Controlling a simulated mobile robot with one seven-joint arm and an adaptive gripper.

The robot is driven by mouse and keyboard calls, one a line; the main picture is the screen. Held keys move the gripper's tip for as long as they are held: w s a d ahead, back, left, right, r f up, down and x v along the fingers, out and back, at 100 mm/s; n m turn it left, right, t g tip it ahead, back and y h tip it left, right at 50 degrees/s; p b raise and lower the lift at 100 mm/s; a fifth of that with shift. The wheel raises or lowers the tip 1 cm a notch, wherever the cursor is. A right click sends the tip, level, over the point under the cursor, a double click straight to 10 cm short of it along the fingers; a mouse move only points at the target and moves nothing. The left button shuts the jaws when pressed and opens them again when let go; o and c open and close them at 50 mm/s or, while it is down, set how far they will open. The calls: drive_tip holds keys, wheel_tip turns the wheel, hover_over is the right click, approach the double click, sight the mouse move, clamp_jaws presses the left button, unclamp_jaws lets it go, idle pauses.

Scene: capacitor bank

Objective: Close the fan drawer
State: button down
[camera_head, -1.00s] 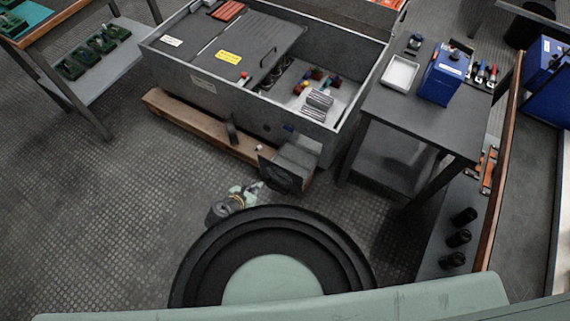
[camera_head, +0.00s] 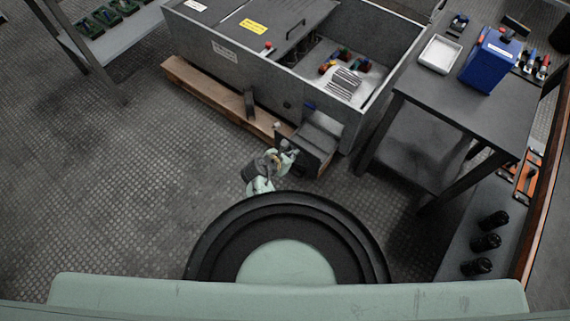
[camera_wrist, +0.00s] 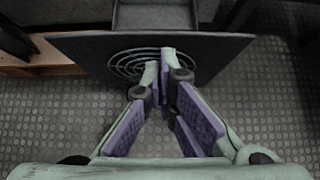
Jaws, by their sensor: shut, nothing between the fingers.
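The fan drawer (camera_head: 319,132) sticks out from the lower front of the grey cabinet. In the wrist view its dark front panel (camera_wrist: 215,50) with a round fan grille (camera_wrist: 122,64) stands straight ahead, and part of the drawer body (camera_wrist: 155,17) shows behind it. My gripper (camera_head: 288,151) is at the drawer's front face. In the wrist view my gripper (camera_wrist: 167,62) has its fingertips together, empty, overlapping the right part of the grille. I cannot tell whether they touch the panel. In the head view my gripper hides part of the front.
The grey cabinet (camera_head: 222,58) stands on a wooden beam (camera_head: 205,95). To the right is a dark table (camera_head: 425,85) with a white tray (camera_head: 440,54) and a blue box (camera_head: 490,60). Several black cylinders (camera_head: 487,242) sit on a low surface at right.

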drive_tip(key=shift+w+d, duration=0.3)
drive_tip(key=shift+w, duration=0.1)
drive_tip(key=shift+w+d+r, duration=0.1)
drive_tip(key=shift+w+d, duration=0.2)
drive_tip(key=shift+w, duration=0.15)
drive_tip(key=w+d+b, duration=0.1)
drive_tip(key=w+d, duration=0.9)
drive_tip(key=w, duration=0.4)
drive_tip(key=shift+d, duration=0.1)
